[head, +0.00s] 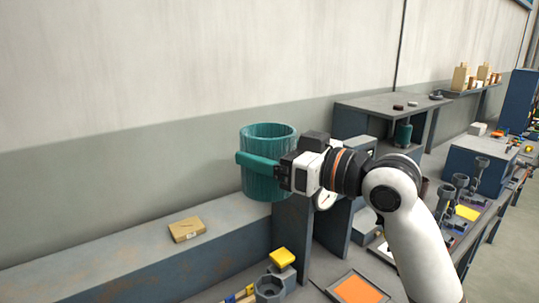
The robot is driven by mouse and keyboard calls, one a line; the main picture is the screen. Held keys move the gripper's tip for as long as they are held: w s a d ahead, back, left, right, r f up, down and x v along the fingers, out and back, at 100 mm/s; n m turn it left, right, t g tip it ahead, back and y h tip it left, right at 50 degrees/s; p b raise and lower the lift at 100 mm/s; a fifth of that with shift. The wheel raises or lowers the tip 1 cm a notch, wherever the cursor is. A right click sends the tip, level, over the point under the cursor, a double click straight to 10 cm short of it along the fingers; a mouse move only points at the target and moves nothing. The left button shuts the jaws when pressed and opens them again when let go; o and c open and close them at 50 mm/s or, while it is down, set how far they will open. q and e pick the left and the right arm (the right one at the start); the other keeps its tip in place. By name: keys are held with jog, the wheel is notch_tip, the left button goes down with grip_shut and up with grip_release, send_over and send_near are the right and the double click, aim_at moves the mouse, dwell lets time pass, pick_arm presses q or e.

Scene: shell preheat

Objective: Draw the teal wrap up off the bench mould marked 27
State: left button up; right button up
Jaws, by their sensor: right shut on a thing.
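The teal wrap (266,184) is an open-topped ribbed cylinder with a thick teal handle band (256,162) across its near side. It stands upright in the middle of the head view. My right gripper (284,172) comes in from the right and is shut on the wrap at the band's right end. I see no number 27, and I cannot tell whether a mould is inside or behind the wrap. I cannot tell whether the wrap's bottom touches the surface below. My left gripper is not in view.
A cardboard box (187,229) lies on the long ledge (120,254) at left. A yellow-topped block (282,258), a grey socket-like part (268,289) and an orange-filled tray (357,290) are below. A grey shelf (385,104) with a teal cylinder (403,134) under it stands behind my right arm.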

jog(key=shift+r+p, duration=1.45)
jog(key=shift+r, duration=1.05)
